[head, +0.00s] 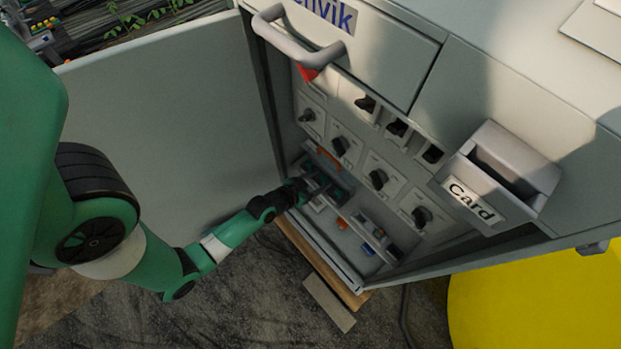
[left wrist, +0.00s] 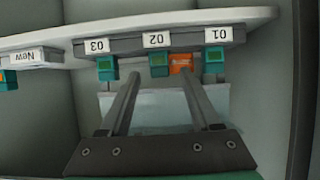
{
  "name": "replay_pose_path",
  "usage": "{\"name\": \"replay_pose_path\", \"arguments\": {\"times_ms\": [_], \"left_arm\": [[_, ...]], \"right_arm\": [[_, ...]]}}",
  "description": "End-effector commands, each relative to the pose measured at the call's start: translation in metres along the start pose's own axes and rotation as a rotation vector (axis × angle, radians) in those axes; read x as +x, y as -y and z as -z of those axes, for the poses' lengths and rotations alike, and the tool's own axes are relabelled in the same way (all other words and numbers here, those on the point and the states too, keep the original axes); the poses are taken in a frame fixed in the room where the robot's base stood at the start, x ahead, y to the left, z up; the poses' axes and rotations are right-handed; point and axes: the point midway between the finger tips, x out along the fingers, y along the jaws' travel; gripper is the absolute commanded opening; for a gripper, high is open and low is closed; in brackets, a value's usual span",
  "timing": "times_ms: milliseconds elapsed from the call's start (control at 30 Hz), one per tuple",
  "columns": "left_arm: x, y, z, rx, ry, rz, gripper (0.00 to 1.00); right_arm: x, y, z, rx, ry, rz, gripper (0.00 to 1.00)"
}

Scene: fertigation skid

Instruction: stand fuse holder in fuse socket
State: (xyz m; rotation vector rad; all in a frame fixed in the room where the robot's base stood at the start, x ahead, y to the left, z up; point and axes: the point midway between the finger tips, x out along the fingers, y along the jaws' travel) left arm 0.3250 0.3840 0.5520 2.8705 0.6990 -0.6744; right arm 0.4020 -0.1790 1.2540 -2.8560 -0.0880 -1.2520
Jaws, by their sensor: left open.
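In the left wrist view, a dark strip (left wrist: 127,46) carries upside-down labels 03, 02 and 01. Small teal blocks sit at the labels: one at 03 (left wrist: 107,68), one at 02 (left wrist: 158,64) and one at 01 (left wrist: 214,66). An orange block (left wrist: 181,63) is beside the 02 block. I cannot tell which of these is the fuse holder or the fuse socket. My left gripper (left wrist: 160,70) is open, with its two dark fingers pointing at the strip around the 02 block. In the head view, my left gripper (head: 298,190) reaches into the cabinet's lower part. My right gripper is not seen.
The cabinet door (head: 170,120) stands open at the left. Rows of black knobs (head: 378,179) are above the gripper. A Card box (head: 500,175) juts out at right. A "New" label (left wrist: 38,57) marks another place on the shelf (left wrist: 250,17).

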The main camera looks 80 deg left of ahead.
Motion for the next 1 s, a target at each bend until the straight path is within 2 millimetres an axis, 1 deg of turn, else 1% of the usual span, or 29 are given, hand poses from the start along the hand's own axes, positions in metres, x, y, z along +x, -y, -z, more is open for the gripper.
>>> {"name": "replay_pose_path", "arguments": {"times_ms": [100,233,400,500,633,1000], "left_arm": [[-0.023,0.000,0.003,-0.002,0.004,0.001,0.64],[-0.055,0.000,0.003,-0.002,0.004,0.002,0.64],[-0.090,0.001,-0.001,-0.003,0.002,0.003,0.64],[-0.103,0.001,-0.001,-0.002,0.001,0.002,0.64],[-0.110,0.000,0.000,-0.001,0.000,0.001,0.64],[-0.110,0.000,0.001,0.000,0.000,0.000,0.64]], "right_arm": [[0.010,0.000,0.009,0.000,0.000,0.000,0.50],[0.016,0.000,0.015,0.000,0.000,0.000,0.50],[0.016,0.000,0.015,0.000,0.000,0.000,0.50],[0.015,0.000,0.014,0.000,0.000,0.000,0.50],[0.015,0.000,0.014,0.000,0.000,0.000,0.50],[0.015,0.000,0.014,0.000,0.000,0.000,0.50]]}}
